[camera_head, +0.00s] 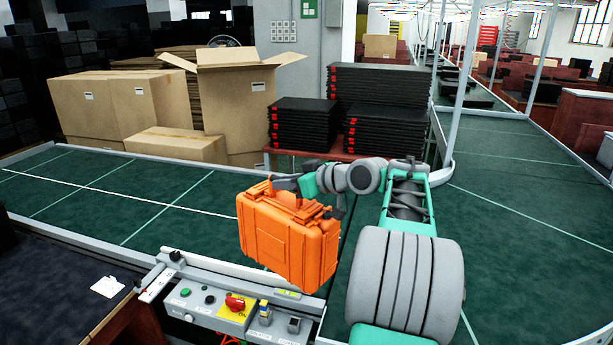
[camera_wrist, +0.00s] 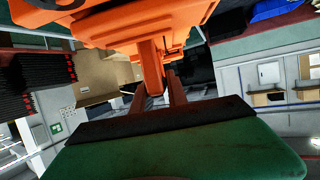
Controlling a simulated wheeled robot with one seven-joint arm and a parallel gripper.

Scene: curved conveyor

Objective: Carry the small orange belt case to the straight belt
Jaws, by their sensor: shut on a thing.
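The orange case (camera_head: 287,240) hangs upright from my gripper (camera_head: 290,190) in the head view, over the near edge of the green belt, just behind the control panel. My gripper is shut on the case at its top, where the handle is. The case also fills the top of the wrist view (camera_wrist: 150,22), with its handle between my fingers (camera_wrist: 158,85). The straight green belt (camera_head: 150,205) runs to the left in the head view. Its surface is bare there. The case and my arm hide part of the belt behind them.
A control panel (camera_head: 215,305) with buttons and a red switch stands at the belt's near edge. Cardboard boxes (camera_head: 150,105) and stacks of black trays (camera_head: 375,105) stand behind the belt. A belt with metal posts (camera_head: 520,170) runs away on the right. The left belt is clear.

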